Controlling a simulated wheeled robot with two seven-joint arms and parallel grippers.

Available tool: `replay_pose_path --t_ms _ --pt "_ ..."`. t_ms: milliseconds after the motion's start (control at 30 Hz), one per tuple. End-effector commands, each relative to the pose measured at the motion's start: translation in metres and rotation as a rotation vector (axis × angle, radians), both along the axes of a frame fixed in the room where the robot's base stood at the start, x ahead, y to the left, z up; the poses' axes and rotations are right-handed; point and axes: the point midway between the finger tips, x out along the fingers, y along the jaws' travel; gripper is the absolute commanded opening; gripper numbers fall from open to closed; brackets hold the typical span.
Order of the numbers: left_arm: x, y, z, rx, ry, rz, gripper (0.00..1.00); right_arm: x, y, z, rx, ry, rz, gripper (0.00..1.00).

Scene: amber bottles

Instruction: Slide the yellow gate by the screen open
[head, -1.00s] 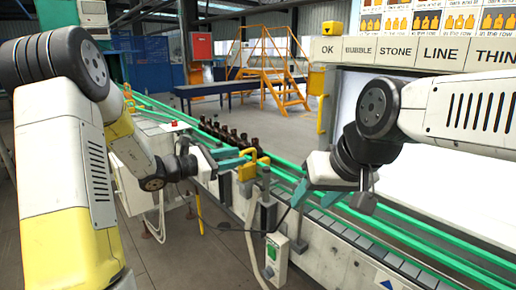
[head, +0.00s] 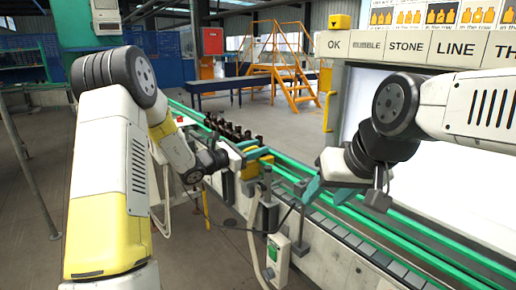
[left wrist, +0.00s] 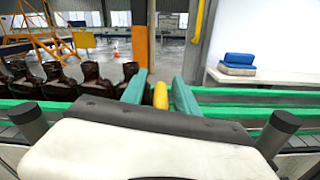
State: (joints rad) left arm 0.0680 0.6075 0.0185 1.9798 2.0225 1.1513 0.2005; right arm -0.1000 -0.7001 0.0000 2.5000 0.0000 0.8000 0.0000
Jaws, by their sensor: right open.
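The yellow gate (head: 252,163) stands at the conveyor in the middle of the head view, left of the bright white screen (head: 352,98). The teal fingers of my left gripper (head: 247,149) are at the gate and partly cover it. In the left wrist view the yellow part (left wrist: 160,95) shows between the two teal fingers (left wrist: 160,88), one on each side. Slim gaps seem to show beside it, so I cannot tell whether the fingers press on it. My right gripper (head: 328,190) is open and empty above the conveyor's near side, right of the gate.
Several amber bottles (head: 228,130) stand in a row on the conveyor beyond the gate, close to my left gripper; they also show in the left wrist view (left wrist: 60,85). Green rails (head: 420,235) run along the conveyor. A control box (head: 277,258) hangs on its near side.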

Motion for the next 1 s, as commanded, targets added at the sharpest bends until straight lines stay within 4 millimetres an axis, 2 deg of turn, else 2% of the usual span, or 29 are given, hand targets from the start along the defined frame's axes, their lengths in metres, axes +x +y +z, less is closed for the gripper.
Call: replay_pose_path --t_ms 100,367,567,1000 --pt "0.0045 -0.0072 0.0004 -0.001 0.000 -0.001 0.36 0.0000 0.0000 0.0000 0.000 0.000 0.000 0.50" --pt "0.0058 -0.0082 0.0003 0.000 0.000 0.000 0.36 0.0000 0.0000 0.0000 0.000 0.000 0.000 0.50" --pt "0.0056 -0.0080 0.0003 0.000 0.000 0.000 0.01 0.0000 0.0000 0.0000 0.000 0.000 0.000 0.50" --pt "0.0066 -0.0066 0.0008 0.001 -0.002 0.004 0.00 0.0000 0.0000 0.0000 0.000 0.000 0.000 0.50"
